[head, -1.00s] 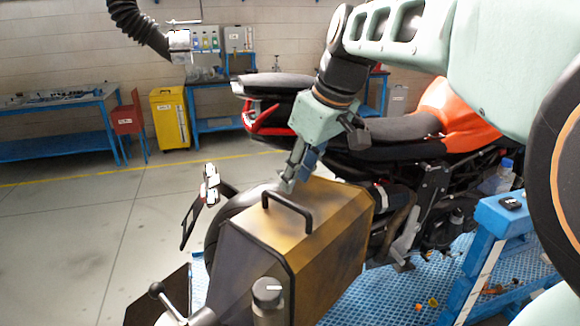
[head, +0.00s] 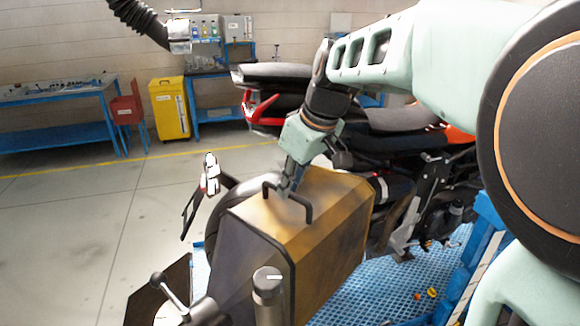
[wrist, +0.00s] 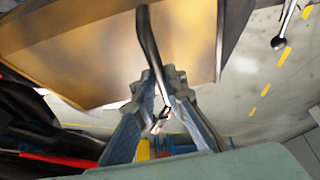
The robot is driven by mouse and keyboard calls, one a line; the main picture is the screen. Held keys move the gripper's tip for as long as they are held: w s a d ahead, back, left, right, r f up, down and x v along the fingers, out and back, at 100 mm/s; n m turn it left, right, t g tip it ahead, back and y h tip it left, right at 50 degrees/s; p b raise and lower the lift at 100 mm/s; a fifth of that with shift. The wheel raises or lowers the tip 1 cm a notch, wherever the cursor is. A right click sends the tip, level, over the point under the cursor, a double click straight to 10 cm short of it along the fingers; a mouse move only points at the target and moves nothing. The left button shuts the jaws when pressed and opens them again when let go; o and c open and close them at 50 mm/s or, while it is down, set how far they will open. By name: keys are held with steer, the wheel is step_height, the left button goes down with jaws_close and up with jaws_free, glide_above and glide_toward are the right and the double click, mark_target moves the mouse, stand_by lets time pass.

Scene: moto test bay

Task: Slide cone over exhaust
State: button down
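A large gold-brown, faceted hood (head: 330,215) with dark edges, apparently the cone, stands in the foreground beside the motorcycle's rear. A black bar handle (head: 308,208) is on its top. My gripper (head: 285,189) points down at this handle. In the wrist view, the handle (wrist: 147,40) runs between my fingertips (wrist: 163,82), which are close together and appear shut on it. The hood's surface (wrist: 90,55) fills the upper left there. The motorcycle (head: 395,145) stands behind the hood. I cannot make out the exhaust; the hood and my arm cover that area.
A lever with a ball end (head: 157,279) and a grey post (head: 267,300) stand by the hood. A blue grated platform (head: 365,300) lies beneath. A blue stand (head: 487,235) is at right. A black hose (head: 140,25) hangs upper left. The left floor is clear.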

stand_by(0.3)
steer(key=p, duration=0.3)
glide_above(328, 184)
steer(key=shift+r, duration=0.2)
steer(key=c, duration=2)
jaws_free()
steer(key=shift+w+f, duration=0.1)
steer(key=shift+o, duration=0.2)
steer(key=v, duration=1.2)
